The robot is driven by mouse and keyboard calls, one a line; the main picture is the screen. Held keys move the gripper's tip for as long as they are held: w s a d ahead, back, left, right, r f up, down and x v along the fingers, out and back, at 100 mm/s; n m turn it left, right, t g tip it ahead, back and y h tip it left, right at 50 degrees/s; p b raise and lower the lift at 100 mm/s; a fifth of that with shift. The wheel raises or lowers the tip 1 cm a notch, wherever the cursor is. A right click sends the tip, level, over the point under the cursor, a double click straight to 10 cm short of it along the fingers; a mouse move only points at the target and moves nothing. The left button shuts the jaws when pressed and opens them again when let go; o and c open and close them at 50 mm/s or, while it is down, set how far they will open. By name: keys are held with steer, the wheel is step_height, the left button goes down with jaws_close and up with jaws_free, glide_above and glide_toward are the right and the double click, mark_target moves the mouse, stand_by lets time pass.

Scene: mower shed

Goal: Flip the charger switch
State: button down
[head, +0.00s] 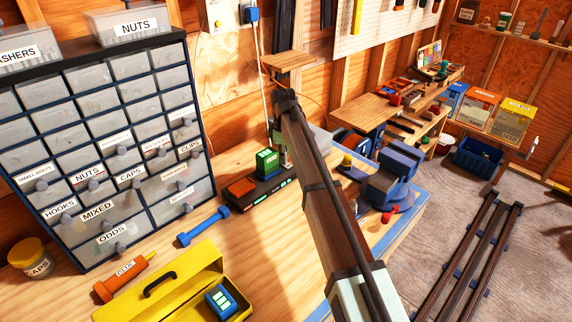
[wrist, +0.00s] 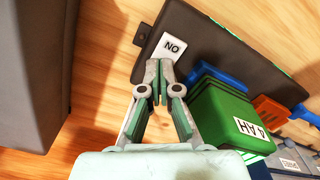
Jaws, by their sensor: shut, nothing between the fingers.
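The black charger (head: 262,193) lies on the wooden workbench beside the drawer cabinet. The green battery (wrist: 218,110), marked 4AH, is right of my gripper (wrist: 157,80). My gripper is shut and empty, its tips at the charger's end just below the label. Contact is unclear.
A dark block (wrist: 35,70) stands left of my gripper. The drawer cabinet (head: 110,150) is left of the charger, a blue vise (head: 395,175) to the right. A blue wrench-like tool (head: 203,227) and an open yellow toolbox (head: 165,290) lie in front.

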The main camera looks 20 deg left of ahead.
steer(key=shift+f, duration=0.2)
steer(key=shift+r, duration=0.1)
steer(key=shift+r+p, duration=1.75)
steer(key=shift+r, duration=1.7)
